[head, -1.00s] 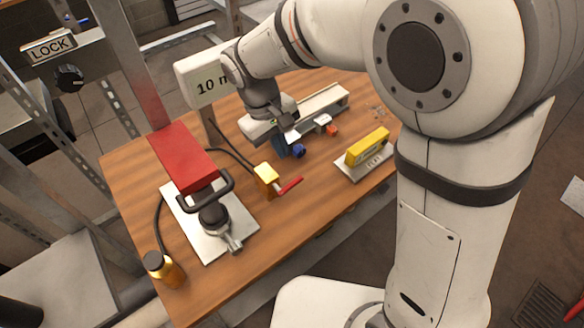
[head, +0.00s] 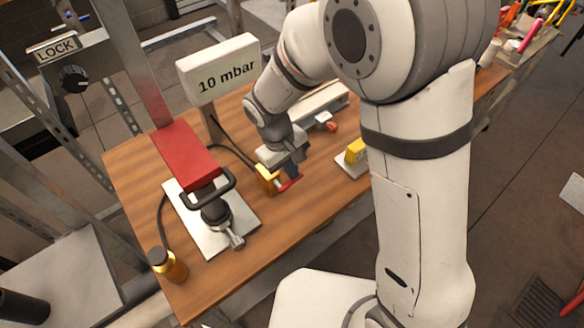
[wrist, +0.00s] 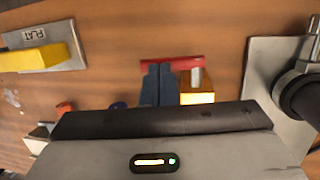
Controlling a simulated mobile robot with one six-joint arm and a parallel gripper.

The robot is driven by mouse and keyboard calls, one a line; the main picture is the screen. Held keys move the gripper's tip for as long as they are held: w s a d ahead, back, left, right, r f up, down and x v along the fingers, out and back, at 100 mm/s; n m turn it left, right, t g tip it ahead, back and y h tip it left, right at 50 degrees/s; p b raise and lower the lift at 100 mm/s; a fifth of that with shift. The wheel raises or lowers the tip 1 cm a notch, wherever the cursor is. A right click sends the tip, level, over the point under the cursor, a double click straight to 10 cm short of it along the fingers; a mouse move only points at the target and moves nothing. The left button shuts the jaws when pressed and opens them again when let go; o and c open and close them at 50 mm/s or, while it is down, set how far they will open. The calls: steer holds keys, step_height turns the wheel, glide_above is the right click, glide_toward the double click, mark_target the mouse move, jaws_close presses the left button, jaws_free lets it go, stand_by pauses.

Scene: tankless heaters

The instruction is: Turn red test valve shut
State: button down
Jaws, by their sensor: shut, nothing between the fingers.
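The red valve handle (head: 290,183) sticks out from the yellow valve body (head: 266,181) on the wooden bench. In the wrist view the red handle (wrist: 172,63) lies level across the picture, and the valve body (wrist: 196,87) is just right of my fingers. My gripper (head: 291,178) points down at the handle with its dark blue fingers together. In the wrist view my gripper (wrist: 158,68) has its fingertips at or just over the handle's middle, with nothing between them. I cannot tell whether they touch it. My wrist hides part of the valve in the head view.
A display reading 10 mbar (head: 220,72) stands behind. An amber bottle (head: 168,265) stands at the front left.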

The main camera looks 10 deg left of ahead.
steer(key=shift+w+d+f+b, duration=0.1)
steer(key=shift+d+f+b, duration=0.1)
steer(key=shift+f+b, duration=0.5)
steer(key=shift+d, duration=0.1)
steer(key=w+d+p+v, duration=0.1)
steer(key=v, duration=1.3)
steer(key=shift+w+r+p, duration=0.3)
steer(key=shift+w+r, duration=0.1)
steer(key=s+d+r+m+t+y, duration=0.15)
steer(key=d+r+m, duration=0.3)
steer(key=d, duration=0.95)
steer(key=s+d+r+m+t+y, duration=0.1)
steer(key=s+d+m+t, duration=0.1)
steer(key=s+d+m, duration=0.3)
steer(key=s+d, duration=0.4)
steer(key=d, duration=0.3)
